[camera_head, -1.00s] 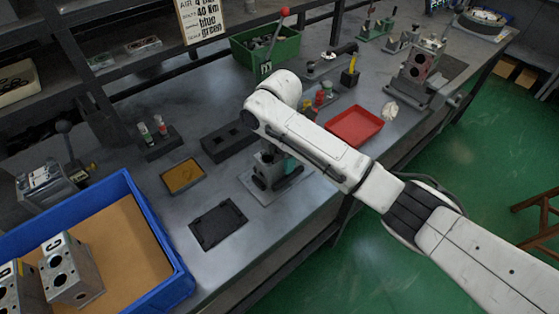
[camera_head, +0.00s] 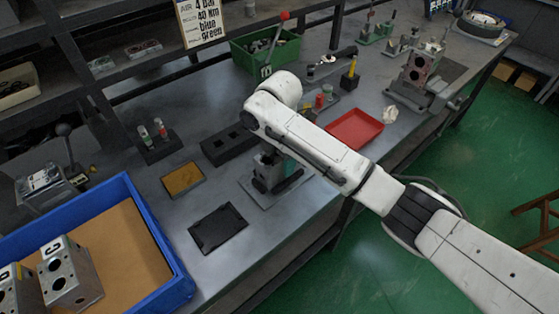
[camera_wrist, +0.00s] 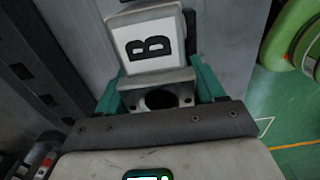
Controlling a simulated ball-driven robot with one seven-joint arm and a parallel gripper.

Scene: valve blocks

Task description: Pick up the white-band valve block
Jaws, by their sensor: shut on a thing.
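In the wrist view a grey metal block with a white face marked with a black "B" (camera_wrist: 150,46) and a dark round bore sits between the teal fingers of my gripper (camera_wrist: 158,88). The fingers are shut on its two sides. In the head view my white arm covers most of the gripper and the held block. Teal shows just beside a dark fixture on a grey plate (camera_head: 262,191); I cannot tell whether the block touches it. Other bored metal blocks (camera_head: 72,282) stand in the blue tray (camera_head: 160,222) at lower left.
A black pad (camera_head: 217,228), a tan shallow tray (camera_head: 183,179) and a black slotted block (camera_head: 228,142) lie left of the fixture. A red tray (camera_head: 354,129) is to its right, a green bin (camera_head: 245,52) behind. The bench's front edge runs close by.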

